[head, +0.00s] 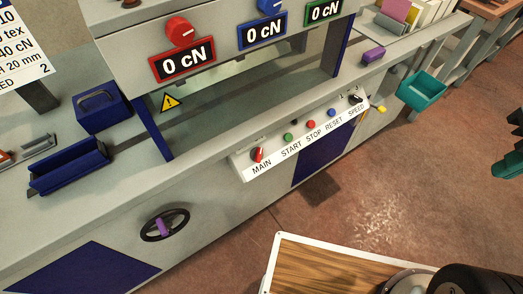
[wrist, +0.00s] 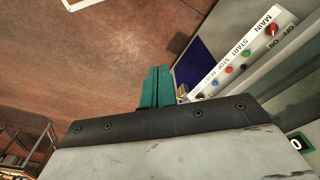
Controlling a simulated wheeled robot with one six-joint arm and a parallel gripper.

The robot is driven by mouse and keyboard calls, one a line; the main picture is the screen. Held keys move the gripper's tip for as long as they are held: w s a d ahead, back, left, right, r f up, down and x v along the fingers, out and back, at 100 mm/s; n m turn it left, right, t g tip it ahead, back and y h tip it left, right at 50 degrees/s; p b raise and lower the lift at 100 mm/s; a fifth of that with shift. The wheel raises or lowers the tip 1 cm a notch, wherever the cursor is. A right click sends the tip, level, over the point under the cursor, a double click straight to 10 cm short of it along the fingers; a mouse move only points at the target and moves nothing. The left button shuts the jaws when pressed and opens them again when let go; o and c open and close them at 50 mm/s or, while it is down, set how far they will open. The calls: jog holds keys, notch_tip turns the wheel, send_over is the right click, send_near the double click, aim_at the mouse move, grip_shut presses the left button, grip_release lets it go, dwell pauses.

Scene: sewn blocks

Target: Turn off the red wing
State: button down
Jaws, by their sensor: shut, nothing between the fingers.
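The red wing switch (head: 258,155) sits at the MAIN end of the sloped white control strip (head: 250,172) on the grey machine. In the wrist view the red switch (wrist: 272,30) is at the upper right, with OFF and ON printed beside it. It appears turned toward the ON side, but the small picture leaves this uncertain. My teal gripper (wrist: 155,87) is shut and empty in the wrist view. In the head view my gripper (head: 512,150) is partly cut off at the right edge, well apart from the switch.
Green, red and blue buttons and a black speed knob share the strip. Another red knob (head: 181,32) stands above the red-framed 0 cN display (head: 183,62). A teal bin (head: 422,90) hangs on the machine's right side. A handwheel (head: 164,225) projects below.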

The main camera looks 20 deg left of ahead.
aim_at(258, 155)
jog(key=w+a+f+m+g+y, duration=0.6)
jog(key=w+a+f, duration=0.55)
jog(key=a, duration=0.35)
jog(key=w+a+f+m+y, duration=0.2)
jog(key=w+a+f+m, duration=0.1)
jog(key=f, duration=0.4)
jog(key=w+a+f+m+t+y, duration=0.1)
jog(key=w+a+f+m+y, duration=0.2)
jog(key=a+f+m, duration=0.2)
notch_tip(258, 155, down, 3)
jog(key=shift+w+f+m, duration=0.1)
jog(key=shift+w+m, duration=0.2)
jog(key=shift+w, duration=0.05)
jog(key=x, duration=1)
jog(key=a, duration=0.1)
jog(key=a+r, duration=0.1)
jog(key=a, duration=0.1)
jog(key=shift+s+r, duration=0.15)
jog(key=shift+s, duration=0.2)
jog(key=shift+s+a+r, duration=0.1)
jog(key=shift+a+r, duration=0.05)
jog(key=shift+a, duration=0.1)
